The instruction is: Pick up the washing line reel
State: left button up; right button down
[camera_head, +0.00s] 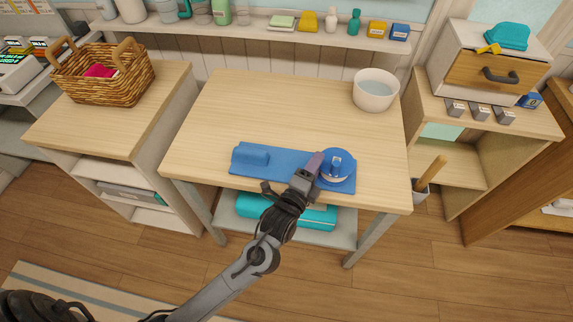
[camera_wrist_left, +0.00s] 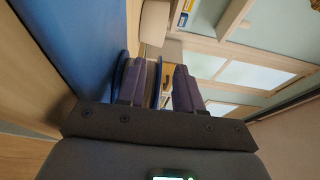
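The washing line reel (camera_head: 337,163) is a round blue thing with a pale band and a raised top part. It sits at the right end of a flat blue base (camera_head: 285,164) near the table's front edge. My left gripper (camera_head: 314,164) is low over the base, right beside the reel's left side. In the left wrist view, its two purple fingers (camera_wrist_left: 160,86) stand apart. The reel's blue and pale edge (camera_wrist_left: 156,82) shows by the left finger and partly between the fingers, with a gap towards the right finger. Contact cannot be made out. My right gripper is out of view.
A white bowl (camera_head: 376,91) stands at the table's back right. The table top (camera_head: 260,108) is otherwise clear. A wicker basket (camera_head: 104,77) sits on the left unit, and a drawer box (camera_head: 490,65) on the right unit. A teal roll (camera_head: 300,215) lies on the shelf below.

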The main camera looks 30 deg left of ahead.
pick_arm(q)
grip_shut()
jog(key=shift+r, duration=0.2)
dwell(0.4)
